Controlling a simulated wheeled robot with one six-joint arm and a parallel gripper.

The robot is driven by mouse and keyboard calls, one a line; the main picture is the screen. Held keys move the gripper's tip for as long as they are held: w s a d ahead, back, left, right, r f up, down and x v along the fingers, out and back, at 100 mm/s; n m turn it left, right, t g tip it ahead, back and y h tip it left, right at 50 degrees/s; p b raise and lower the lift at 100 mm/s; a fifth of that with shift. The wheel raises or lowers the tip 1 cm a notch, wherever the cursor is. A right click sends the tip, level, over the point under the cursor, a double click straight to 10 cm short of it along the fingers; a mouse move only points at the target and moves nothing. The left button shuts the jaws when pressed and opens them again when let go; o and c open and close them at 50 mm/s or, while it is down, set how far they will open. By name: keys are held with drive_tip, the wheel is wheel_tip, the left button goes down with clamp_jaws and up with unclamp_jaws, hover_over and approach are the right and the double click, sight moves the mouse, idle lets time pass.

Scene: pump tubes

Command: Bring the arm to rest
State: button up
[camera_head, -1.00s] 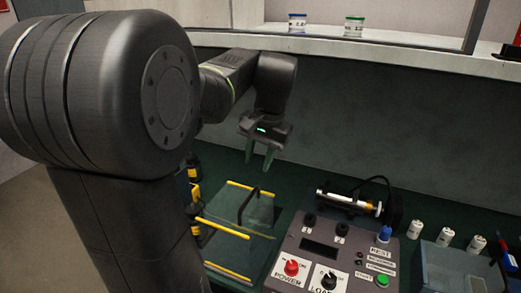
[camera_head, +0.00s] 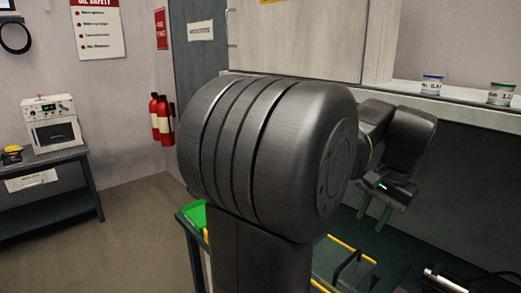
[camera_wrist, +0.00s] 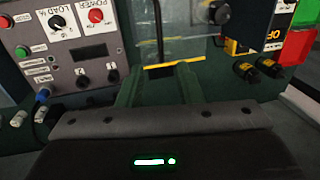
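My gripper (camera_head: 373,217) hangs at the end of my arm, pointing down above the dark green bench. Its two greenish fingers are apart with nothing between them. They also show apart in the wrist view (camera_wrist: 158,88). My arm's large dark joint covers the middle of the head view and hides part of the bench.
The clear box with yellow edges (camera_head: 352,248) lies below my gripper. A control panel (camera_wrist: 70,45) is at the upper left of the wrist view. Open floor (camera_head: 140,235) lies at left.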

sight(351, 257)
drive_tip(key=f, duration=0.4)
drive_tip(key=w+a+f, duration=0.1)
drive_tip(key=f, duration=0.3)
drive_tip(key=w+f, duration=0.1)
drive_tip(key=f, duration=0.3)
drive_tip(key=shift+a+f+p, duration=0.1)
drive_tip(key=shift+a+p, duration=0.15)
drive_tip(key=shift+p, duration=0.1)
drive_tip(key=shift+w+a, duration=0.15)
